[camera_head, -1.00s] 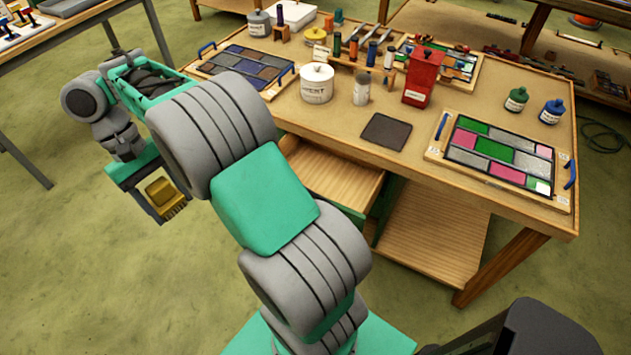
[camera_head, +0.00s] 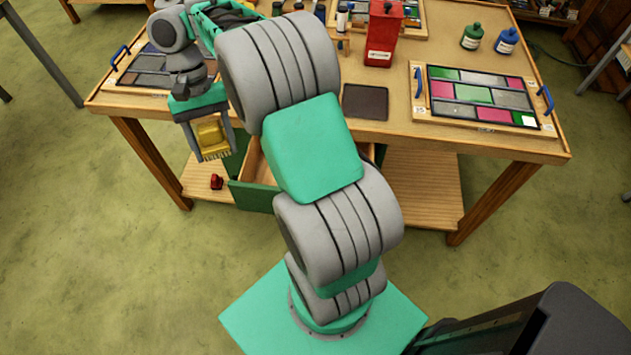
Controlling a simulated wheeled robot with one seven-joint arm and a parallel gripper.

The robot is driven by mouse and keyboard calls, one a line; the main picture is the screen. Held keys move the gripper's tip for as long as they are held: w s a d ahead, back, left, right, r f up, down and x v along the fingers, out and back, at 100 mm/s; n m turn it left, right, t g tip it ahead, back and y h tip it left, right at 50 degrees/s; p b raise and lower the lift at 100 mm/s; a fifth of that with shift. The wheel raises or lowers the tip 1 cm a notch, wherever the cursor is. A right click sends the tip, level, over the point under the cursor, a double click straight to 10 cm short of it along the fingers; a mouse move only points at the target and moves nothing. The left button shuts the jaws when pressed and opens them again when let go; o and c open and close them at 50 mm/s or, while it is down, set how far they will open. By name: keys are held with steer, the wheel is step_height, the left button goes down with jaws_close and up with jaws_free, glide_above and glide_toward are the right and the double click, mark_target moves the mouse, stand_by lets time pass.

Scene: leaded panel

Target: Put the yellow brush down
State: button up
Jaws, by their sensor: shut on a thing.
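My gripper (camera_head: 213,139) is shut on the yellow brush (camera_head: 211,134). The brush hangs between the two fingers with its pale bristles pointing down. It is held in front of the near left edge of the workbench (camera_head: 330,131), above the floor. The bench top carries a dark square mat (camera_head: 366,101) with a clear surface, to the right of my gripper. My arm covers much of the middle and back of the bench.
A tray with a pink and green panel (camera_head: 418,105) lies at right; a tray of grey panes (camera_head: 128,77) lies at left. A red box (camera_head: 383,35) and two bottles (camera_head: 471,38) stand behind. An open drawer (camera_head: 254,160) juts out below the bench top. A small red object (camera_head: 216,181) is on the lower shelf.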

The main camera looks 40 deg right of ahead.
steer(key=s+d+f+m+t+b, duration=0.2)
steer(key=d+f+m+t+b, duration=0.2)
steer(key=d+f+m+b, duration=0.6)
steer(key=s+d+f+m+t+b, duration=0.25)
steer(key=d+f+m+b, duration=0.25)
steer(key=d+f+m, duration=0.85)
steer(key=shift+t+y, duration=0.35)
steer(key=shift+y, duration=0.15)
steer(key=f, duration=0.3)
steer(key=f+b, duration=0.1)
steer(key=f, duration=0.5)
steer(key=shift+w+f+b, duration=0.25)
steer(key=shift+w+b, duration=0.05)
steer(key=shift+w, duration=0.1)
steer(key=shift+f, duration=0.35)
steer(key=o, duration=0.9)
steer(key=shift+f, duration=0.1)
steer(key=o, duration=0.4)
